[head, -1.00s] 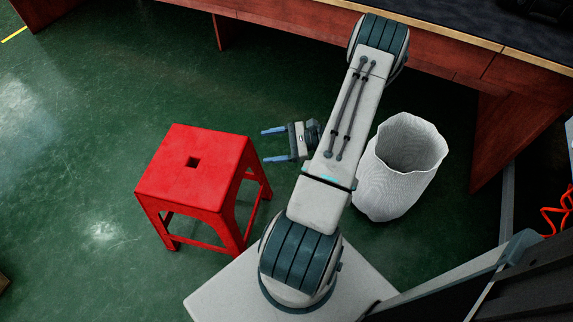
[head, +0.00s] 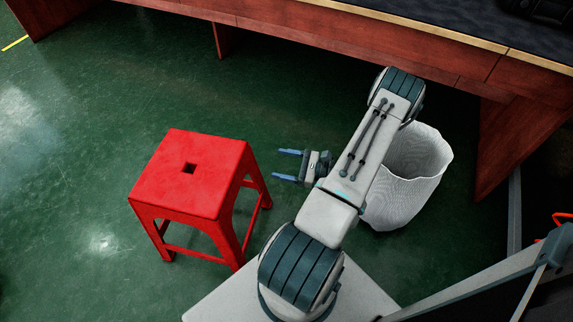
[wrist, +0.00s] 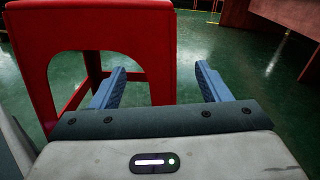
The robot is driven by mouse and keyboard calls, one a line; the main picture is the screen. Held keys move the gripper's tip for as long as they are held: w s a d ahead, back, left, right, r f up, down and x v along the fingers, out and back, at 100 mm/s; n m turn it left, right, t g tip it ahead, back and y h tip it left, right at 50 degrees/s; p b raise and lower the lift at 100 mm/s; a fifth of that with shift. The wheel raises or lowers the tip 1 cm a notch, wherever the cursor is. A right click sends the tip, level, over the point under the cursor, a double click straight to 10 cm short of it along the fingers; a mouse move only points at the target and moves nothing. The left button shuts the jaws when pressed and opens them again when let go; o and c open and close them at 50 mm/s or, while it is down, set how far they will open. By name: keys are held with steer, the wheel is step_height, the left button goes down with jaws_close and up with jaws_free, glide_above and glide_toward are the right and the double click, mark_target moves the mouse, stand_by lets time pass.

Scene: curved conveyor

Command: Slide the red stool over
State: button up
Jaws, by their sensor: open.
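The red stool (head: 190,188) stands upright on the green floor, left of my arm in the head view. It has a square seat with a small square hole. My gripper (head: 281,164) is open and empty, just right of the stool, its blue fingers pointing left towards it with a gap between. In the wrist view the stool (wrist: 95,20) fills the upper left, with its seat edge and legs showing. The open fingers (wrist: 160,85) point towards its right side. I see no contact.
A white ribbed bin (head: 405,190) stands right behind my arm. A long reddish-brown desk (head: 400,52) with a dark top runs along the back. The green floor (head: 90,110) left of and behind the stool is clear.

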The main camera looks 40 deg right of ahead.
mark_target(250, 158)
steer(key=b+x, duration=0.3)
steer(key=x, duration=1)
jaws_close()
